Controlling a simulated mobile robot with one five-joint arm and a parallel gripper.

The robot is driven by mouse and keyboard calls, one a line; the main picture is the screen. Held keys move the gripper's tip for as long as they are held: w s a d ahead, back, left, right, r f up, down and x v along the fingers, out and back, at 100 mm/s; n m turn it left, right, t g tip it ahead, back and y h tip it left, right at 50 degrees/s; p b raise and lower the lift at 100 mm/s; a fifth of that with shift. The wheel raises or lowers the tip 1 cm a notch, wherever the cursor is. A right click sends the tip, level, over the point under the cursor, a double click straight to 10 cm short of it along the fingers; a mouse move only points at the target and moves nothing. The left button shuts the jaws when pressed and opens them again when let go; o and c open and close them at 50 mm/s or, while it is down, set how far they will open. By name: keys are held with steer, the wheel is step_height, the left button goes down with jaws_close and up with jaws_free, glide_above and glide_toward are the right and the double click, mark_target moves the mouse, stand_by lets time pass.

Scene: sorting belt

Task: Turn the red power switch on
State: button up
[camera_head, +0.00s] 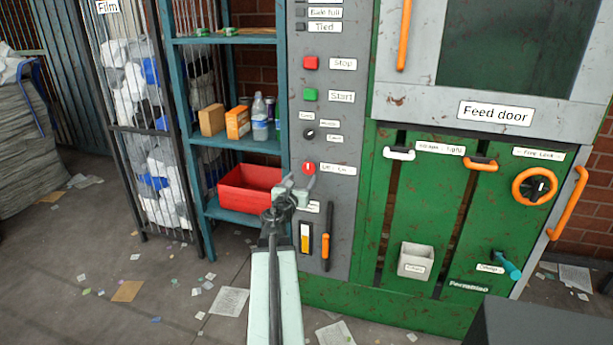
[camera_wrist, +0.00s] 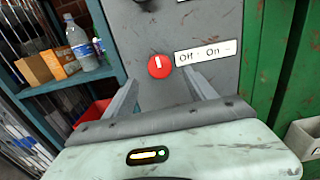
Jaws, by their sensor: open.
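The red power switch (camera_head: 309,169) is a round red knob with a white mark, on the grey control panel (camera_head: 345,125). In the wrist view the red switch (camera_wrist: 160,66) shows with its white mark close to upright, beside a white label (camera_wrist: 205,52) reading "Off" and "On". My gripper (camera_head: 298,180) is just in front of the panel, at the height of the switch. In the wrist view my gripper (camera_wrist: 161,80) is open and empty, with one finger on each side below the switch. I cannot tell whether the fingertips touch the panel.
Above the switch are a red Stop button (camera_head: 311,63) and a green Start button (camera_head: 310,95). A shelf (camera_head: 235,142) with bottles and boxes and a red bin (camera_head: 235,198) stands left. A green machine (camera_head: 425,285) with an orange handwheel (camera_head: 520,187) is right.

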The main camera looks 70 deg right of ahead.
mark_target(308, 169)
steer(key=d, duration=0.7)
steer(key=shift+w+d, duration=0.1)
steer(key=shift+w, duration=0.15)
